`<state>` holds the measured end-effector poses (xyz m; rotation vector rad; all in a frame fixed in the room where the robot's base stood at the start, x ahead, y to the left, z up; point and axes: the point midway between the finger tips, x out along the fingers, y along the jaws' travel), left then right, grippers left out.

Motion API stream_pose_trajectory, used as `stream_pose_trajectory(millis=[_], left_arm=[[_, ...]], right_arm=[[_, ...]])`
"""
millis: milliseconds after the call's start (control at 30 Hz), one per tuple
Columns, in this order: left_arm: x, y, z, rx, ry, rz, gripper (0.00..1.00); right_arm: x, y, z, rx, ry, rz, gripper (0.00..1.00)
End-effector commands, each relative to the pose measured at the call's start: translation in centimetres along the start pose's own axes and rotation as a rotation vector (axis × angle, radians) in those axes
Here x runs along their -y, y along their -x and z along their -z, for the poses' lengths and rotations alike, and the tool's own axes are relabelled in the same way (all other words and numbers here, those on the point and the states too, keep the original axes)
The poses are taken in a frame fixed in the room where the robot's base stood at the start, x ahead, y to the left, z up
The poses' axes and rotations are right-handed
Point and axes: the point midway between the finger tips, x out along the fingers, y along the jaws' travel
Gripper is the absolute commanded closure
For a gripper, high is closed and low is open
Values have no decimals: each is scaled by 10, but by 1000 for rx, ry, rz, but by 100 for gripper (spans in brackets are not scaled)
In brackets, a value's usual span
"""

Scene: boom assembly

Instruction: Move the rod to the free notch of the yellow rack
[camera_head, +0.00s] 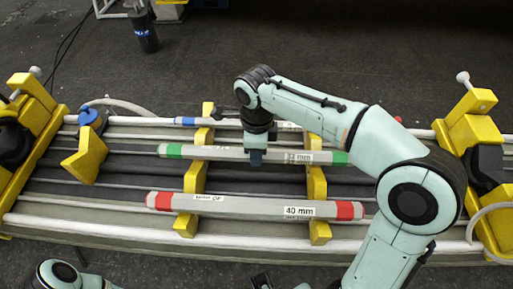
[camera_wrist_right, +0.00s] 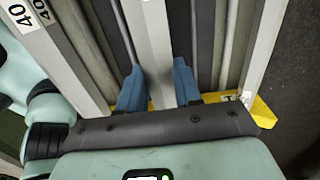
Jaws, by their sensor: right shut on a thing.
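My right gripper (camera_head: 256,158) reaches down from above onto the grey rod with green end bands (camera_head: 215,153), labelled 32 mm. In the wrist view its blue fingers (camera_wrist_right: 159,88) stand on both sides of the rod (camera_wrist_right: 150,30), shut on it. The rod lies level across the two bars of the yellow rack (camera_head: 195,180); whether it rests in notches or hovers just above is unclear. A wide bare stretch of both bars shows between this rod and the red-banded one. My left gripper is out of view.
The red-banded 40 mm rod (camera_head: 255,207) lies on the rack nearer me. A blue-banded rod (camera_head: 184,121) lies at the far side, partly hidden by my right arm. Yellow clamp stands (camera_head: 85,155) (camera_head: 472,128) flank the rack on the grey boom.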

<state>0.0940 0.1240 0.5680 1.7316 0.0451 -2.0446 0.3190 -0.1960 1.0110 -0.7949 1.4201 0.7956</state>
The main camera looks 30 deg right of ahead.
Motion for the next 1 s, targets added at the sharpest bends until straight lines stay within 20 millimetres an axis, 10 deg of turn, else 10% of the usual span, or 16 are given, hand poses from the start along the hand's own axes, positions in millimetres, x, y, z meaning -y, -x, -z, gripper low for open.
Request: stream_pose_trajectory(millis=[933,967,1000], left_arm=[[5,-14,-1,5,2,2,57],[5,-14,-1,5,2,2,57],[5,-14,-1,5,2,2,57]], right_arm=[[0,-20,0,2,0,3,100],[0,-20,0,2,0,3,63],[0,-20,0,2,0,3,50]])
